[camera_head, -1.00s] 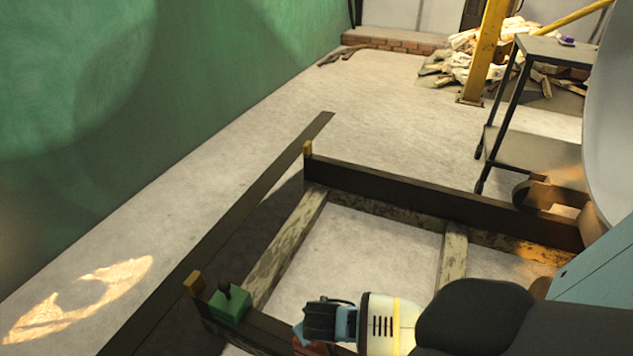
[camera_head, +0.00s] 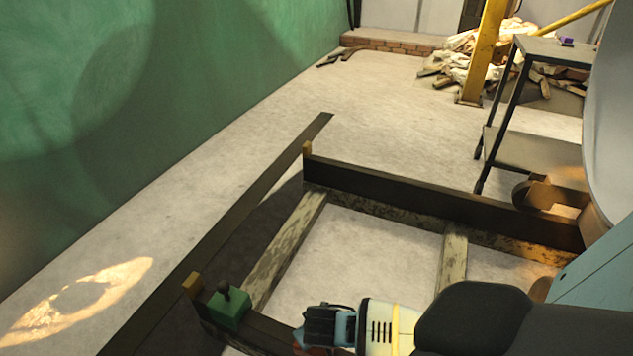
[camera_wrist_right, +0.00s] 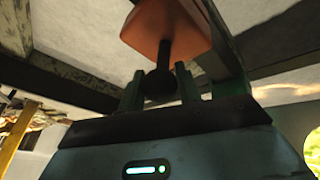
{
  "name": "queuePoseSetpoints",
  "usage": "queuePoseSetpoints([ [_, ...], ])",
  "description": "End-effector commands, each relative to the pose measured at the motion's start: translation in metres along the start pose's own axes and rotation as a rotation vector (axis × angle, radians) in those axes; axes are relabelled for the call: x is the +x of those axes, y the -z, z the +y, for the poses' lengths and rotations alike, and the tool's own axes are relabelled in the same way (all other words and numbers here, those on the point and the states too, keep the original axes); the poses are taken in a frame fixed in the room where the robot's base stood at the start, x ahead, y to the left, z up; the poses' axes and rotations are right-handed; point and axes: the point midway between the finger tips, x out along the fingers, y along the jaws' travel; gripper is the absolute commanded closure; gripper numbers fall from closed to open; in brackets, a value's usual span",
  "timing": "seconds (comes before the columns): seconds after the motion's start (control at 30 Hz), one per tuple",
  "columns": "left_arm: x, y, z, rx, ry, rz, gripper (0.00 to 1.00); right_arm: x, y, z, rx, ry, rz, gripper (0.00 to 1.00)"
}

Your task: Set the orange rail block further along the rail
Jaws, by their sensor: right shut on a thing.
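The orange rail block (camera_wrist_right: 165,28) fills the top of the right wrist view, with a dark stem and round knob on it. In that view my right gripper (camera_wrist_right: 160,84) is shut on the knob, one finger on each side. In the head view the right gripper (camera_head: 303,338) is at the bottom middle, over the near dark rail (camera_head: 262,330). Only a small reddish part of the orange block (camera_head: 316,350) shows under it. I cannot tell whether the block touches the rail. My left gripper is out of view.
A green block (camera_head: 229,308) with a dark knob sits on the near rail, left of the gripper, beside the wooden end stop (camera_head: 193,284). A second dark rail (camera_head: 430,200) lies farther back. A metal trolley (camera_head: 535,110) stands at the right.

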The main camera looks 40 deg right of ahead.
Motion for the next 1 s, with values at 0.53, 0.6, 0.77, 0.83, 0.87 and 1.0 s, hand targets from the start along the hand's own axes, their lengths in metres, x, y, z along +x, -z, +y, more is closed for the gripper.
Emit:
queuePoseSetpoints([
  [0.53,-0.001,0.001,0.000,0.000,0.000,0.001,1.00,-0.001,-0.002,0.000,-0.001,0.000,-0.003,0.41],
  [0.6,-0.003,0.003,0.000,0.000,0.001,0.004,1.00,-0.006,-0.001,0.000,0.000,0.000,-0.002,0.41],
  [0.77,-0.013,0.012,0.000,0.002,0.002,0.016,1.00,-0.031,0.001,0.000,0.001,0.003,0.002,0.41],
  [0.83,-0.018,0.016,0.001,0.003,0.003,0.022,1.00,-0.043,0.001,0.000,0.001,0.003,0.002,0.41],
  [0.87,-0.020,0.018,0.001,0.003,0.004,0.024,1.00,-0.048,0.002,0.000,0.001,0.003,0.003,0.41],
  [1.0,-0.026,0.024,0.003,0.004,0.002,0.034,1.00,-0.066,0.002,0.000,0.000,0.002,0.003,0.41],
])
